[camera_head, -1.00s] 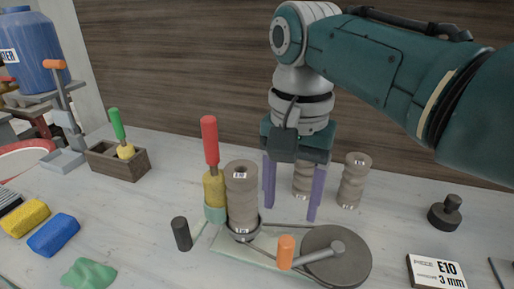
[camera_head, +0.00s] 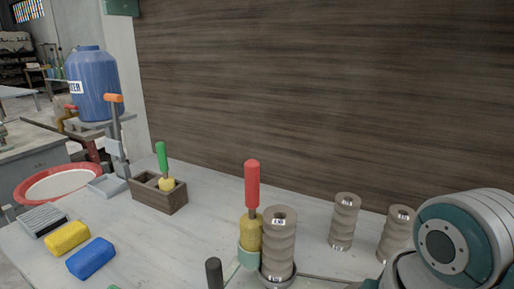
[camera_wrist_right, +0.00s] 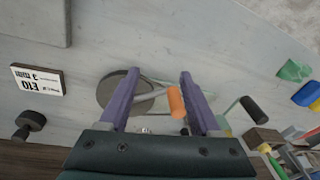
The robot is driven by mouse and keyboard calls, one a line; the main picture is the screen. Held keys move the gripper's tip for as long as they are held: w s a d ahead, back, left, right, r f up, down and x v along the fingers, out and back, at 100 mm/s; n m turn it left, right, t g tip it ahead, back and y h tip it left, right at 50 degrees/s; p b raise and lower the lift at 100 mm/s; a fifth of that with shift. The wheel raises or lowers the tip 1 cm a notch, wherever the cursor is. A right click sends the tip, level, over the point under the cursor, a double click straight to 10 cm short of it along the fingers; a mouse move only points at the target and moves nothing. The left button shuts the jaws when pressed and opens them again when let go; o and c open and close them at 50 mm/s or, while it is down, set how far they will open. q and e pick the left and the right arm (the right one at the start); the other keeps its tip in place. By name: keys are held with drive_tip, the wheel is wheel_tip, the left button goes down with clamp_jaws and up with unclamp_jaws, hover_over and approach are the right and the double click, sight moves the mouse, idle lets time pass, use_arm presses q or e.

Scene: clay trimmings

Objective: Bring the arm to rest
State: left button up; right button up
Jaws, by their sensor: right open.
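My right arm (camera_head: 450,245) comes in at the lower right of the head view, where its gripper is out of the picture. In the right wrist view my right gripper (camera_wrist_right: 155,100) is open, its two purple fingers apart with nothing held between them. Beyond the fingers lie a dark round disc (camera_wrist_right: 112,92) and a crank with an orange handle (camera_wrist_right: 176,102) on the bench. I cannot tell the exact height of the fingers above them. My left gripper is in neither view.
Ribbed clay cylinders stand on the bench (camera_head: 215,200), one (camera_head: 279,243) beside a red-handled tool (camera_head: 252,185). A wooden box (camera_head: 160,196) holds a green-handled tool. Yellow (camera_head: 67,237) and blue (camera_head: 91,258) blocks lie left. A labelled card (camera_wrist_right: 38,79) lies flat.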

drive_tip(key=s+d+r+n+t, duration=0.1)
drive_tip(key=s+d+r+n, duration=0.15)
drive_tip(key=s, duration=0.45)
drive_tip(key=s+d+r+n+t, duration=0.1)
drive_tip(key=s+d+r+n, duration=0.15)
drive_tip(key=s, duration=0.45)
wheel_tip(320, 180, up, 37)
drive_tip(key=p, duration=3.7)
drive_tip(key=shift+d+h, duration=0.35)
drive_tip(key=shift+h, duration=0.05)
drive_tip(key=shift+w+f, duration=0.1)
drive_tip(key=shift+f, duration=0.05)
